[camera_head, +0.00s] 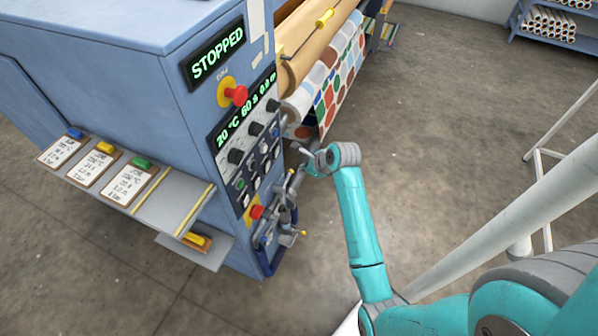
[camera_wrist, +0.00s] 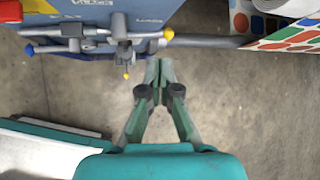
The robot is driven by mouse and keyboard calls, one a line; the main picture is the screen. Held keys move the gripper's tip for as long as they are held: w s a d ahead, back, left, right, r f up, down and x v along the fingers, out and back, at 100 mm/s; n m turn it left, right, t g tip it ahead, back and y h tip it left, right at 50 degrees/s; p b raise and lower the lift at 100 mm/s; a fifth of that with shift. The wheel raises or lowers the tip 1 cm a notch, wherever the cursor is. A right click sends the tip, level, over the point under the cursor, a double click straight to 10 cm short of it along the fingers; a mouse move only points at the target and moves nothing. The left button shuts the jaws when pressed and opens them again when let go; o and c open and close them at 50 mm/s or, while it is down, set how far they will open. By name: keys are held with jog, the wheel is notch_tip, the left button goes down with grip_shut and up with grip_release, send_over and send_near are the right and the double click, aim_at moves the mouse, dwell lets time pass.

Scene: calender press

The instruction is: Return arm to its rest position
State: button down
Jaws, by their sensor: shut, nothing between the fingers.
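My gripper (camera_wrist: 157,68) shows in the middle of the wrist view. Its two green fingers meet at the tips with nothing between them. In the head view my arm reaches out from the lower right toward the press's front panel. The gripper there is small and mostly hidden by the wrist, close to the pipework (camera_head: 283,222) on the panel's lower edge.
The blue calender press (camera_head: 110,75) fills the left, with a display reading STOPPED (camera_head: 217,53) and a red button (camera_head: 236,95). Patterned fabric (camera_head: 336,80) hangs from its rollers. White rails (camera_head: 545,190) stand at right; open floor (camera_head: 440,110) lies between.

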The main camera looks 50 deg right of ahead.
jog(key=shift+v, duration=2.1)
jog(key=shift+d, duration=0.15)
jog(key=s+a+f+n+t+h, duration=0.1)
jog(key=s+a+f+n, duration=0.2)
jog(key=s+a+n, duration=0.5)
jog(key=s+a+f+n+t+h, duration=0.1)
jog(key=s+a+f+n+t, duration=0.1)
jog(key=s+a+n, duration=0.65)
jog(key=s+a+r+n+t+y, duration=0.1)
jog(key=s+a+r+n+t, duration=0.1)
jog(key=s+a+r+n, duration=0.3)
jog(key=s+a+r+n+t+y, duration=0.1)
jog(key=s+a+r+n+t, duration=0.1)
jog(key=s+a+r+n, duration=0.3)
jog(key=s+r+n, duration=0.4)
jog(key=s+r, duration=0.3)
jog(key=s, duration=0.1)
jog(key=shift+a, duration=0.3)
